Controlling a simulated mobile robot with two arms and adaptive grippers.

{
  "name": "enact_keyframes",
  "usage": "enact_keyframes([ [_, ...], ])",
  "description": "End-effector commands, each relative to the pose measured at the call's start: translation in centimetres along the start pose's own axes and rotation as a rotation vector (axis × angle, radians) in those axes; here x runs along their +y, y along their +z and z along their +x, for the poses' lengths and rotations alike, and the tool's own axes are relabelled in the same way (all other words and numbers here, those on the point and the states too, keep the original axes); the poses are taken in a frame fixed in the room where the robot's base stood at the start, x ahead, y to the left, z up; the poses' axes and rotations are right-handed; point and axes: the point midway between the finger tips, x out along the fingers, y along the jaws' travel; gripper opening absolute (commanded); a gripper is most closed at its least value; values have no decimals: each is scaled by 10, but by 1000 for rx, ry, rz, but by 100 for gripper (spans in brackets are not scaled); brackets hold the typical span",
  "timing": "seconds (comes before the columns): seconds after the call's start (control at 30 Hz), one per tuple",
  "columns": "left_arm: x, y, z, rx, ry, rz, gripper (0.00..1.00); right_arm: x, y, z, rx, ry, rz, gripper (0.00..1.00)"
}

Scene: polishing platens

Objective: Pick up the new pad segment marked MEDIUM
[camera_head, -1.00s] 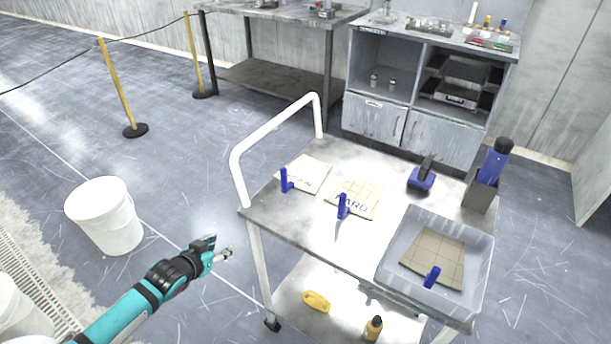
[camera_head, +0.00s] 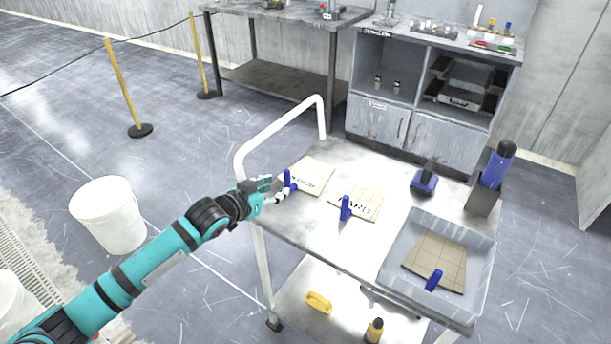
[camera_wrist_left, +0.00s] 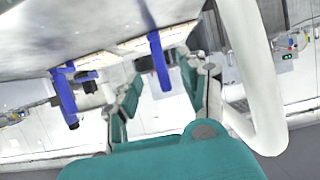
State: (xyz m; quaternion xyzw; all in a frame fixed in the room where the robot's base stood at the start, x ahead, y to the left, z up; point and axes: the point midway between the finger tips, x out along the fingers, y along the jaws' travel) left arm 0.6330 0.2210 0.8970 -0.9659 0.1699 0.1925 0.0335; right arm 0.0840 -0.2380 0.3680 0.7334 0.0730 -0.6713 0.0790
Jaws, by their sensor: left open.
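The pad segment I take as MEDIUM (camera_head: 317,174) lies flat on the cart's far left; its lettering is small and partly hidden by its upright blue handle (camera_head: 287,181). My left gripper (camera_head: 279,195) is open beside that handle, at the cart's left edge. In the left wrist view the blue handle (camera_wrist_left: 160,62) stands between or just beyond the open fingers (camera_wrist_left: 165,85); I cannot tell whether they touch it. A second segment marked HARD (camera_head: 366,199) lies to the right, with its own blue handle (camera_head: 345,208). My right gripper is not in view.
The cart's white push rail (camera_head: 280,135) rises close to my left gripper and shows at right in the wrist view (camera_wrist_left: 250,75). A grey tray (camera_head: 397,272) holds a gridded pad with a blue handle. A blue tool (camera_head: 424,182) and a holder (camera_head: 483,197) stand behind.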

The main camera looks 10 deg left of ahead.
Motion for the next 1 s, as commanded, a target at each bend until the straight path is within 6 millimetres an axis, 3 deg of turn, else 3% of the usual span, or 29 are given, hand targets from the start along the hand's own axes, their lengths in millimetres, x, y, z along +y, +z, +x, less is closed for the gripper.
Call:
enact_keyframes([
  [0.23,0,1,18,-1,0,0,42,-6,-3,-2,4,-8,1,39],
  [0.5,1,3,56,0,0,1,42,-6,-4,-5,5,-8,1,39],
  [0.8,1,4,61,1,0,1,42,-3,-4,-5,5,-4,0,39],
  [1.0,1,4,61,0,0,1,19,-1,-3,-5,4,-1,0,39],
])
